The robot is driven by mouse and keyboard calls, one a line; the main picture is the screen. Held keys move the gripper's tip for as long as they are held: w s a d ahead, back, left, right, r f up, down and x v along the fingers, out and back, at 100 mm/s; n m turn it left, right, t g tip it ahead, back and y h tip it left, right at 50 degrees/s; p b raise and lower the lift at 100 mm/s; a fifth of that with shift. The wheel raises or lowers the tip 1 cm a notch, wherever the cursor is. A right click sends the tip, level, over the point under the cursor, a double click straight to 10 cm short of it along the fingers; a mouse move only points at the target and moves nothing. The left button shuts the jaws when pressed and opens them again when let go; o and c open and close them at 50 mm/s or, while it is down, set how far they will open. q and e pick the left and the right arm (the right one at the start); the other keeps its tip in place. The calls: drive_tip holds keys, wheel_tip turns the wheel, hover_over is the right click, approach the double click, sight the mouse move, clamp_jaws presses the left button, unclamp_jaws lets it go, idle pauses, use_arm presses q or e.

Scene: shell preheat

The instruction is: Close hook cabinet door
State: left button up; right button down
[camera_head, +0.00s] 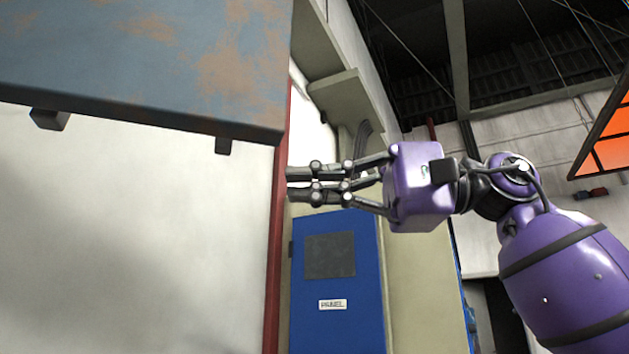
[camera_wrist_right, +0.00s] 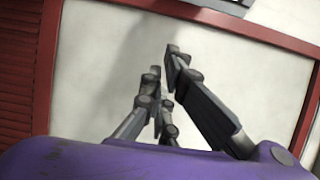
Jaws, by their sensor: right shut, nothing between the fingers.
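A weathered blue-grey panel with rusty patches (camera_head: 150,60) fills the upper left of the head view. Two small dark blocks hang under its lower edge. I cannot tell for sure whether it is the hook cabinet door. My right gripper (camera_head: 289,184) is shut and empty, pointing left, below and just right of the panel's lower right corner in the picture. In the right wrist view the gripper (camera_wrist_right: 162,62) appears before a pale surface with a red frame (camera_wrist_right: 240,30). Contact cannot be told. My left gripper is out of view.
A blue door marked PANEL (camera_head: 335,280) stands below my right gripper. A red upright edge (camera_head: 275,250) borders a pale wall (camera_head: 130,240) on the left. An orange-paned frame (camera_head: 605,140) is at the far right. Red slats (camera_wrist_right: 18,75) show left in the wrist view.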

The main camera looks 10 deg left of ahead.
drive_tip(key=s+a+p, duration=0.2)
drive_tip(key=s+a, duration=0.2)
drive_tip(key=a, duration=0.1)
drive_tip(key=shift+s+a, duration=0.15)
drive_tip(key=shift+s, duration=0.05)
drive_tip(key=shift+d, duration=0.2)
